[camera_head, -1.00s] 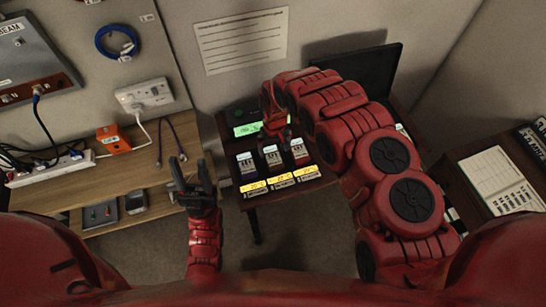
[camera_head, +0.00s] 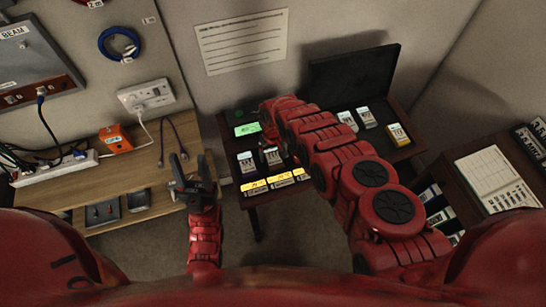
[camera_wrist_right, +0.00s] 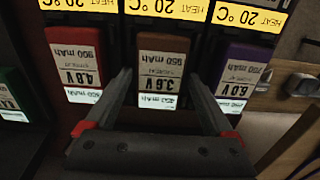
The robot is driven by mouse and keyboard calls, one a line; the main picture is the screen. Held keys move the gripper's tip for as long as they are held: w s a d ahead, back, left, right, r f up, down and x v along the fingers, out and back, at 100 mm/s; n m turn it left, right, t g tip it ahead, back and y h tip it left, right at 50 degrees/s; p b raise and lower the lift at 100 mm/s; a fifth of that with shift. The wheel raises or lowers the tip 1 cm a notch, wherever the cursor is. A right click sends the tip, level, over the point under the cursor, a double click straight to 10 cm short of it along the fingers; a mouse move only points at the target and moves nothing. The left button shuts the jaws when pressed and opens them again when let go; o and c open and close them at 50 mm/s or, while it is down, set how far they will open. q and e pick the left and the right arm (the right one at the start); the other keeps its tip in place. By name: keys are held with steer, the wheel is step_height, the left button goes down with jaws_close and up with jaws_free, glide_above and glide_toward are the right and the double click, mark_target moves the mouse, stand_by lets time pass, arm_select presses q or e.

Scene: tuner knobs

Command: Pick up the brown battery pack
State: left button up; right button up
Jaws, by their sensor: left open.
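The brown battery pack (camera_wrist_right: 160,65) stands in the middle of a row in the right wrist view, its label upside down and reading 3.8 V or similar. A red pack (camera_wrist_right: 76,60) and a purple pack (camera_wrist_right: 240,75) flank it. My right gripper (camera_wrist_right: 160,85) is open, with one finger on each side of the brown pack and no clear grip on it. My left gripper (camera_head: 190,172) is open and empty, left of the small table.
Yellow 20 °C cards (camera_head: 254,187) lie in front of the packs. An open black case (camera_head: 352,78) with several more packs is at the right. A green-lit display (camera_head: 247,129) sits behind the row. A wooden desk (camera_head: 165,160) with a power strip is at the left.

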steer(key=c, duration=1.1)
steer(key=shift+c, duration=0.3)
steer(key=shift+r, duration=0.2)
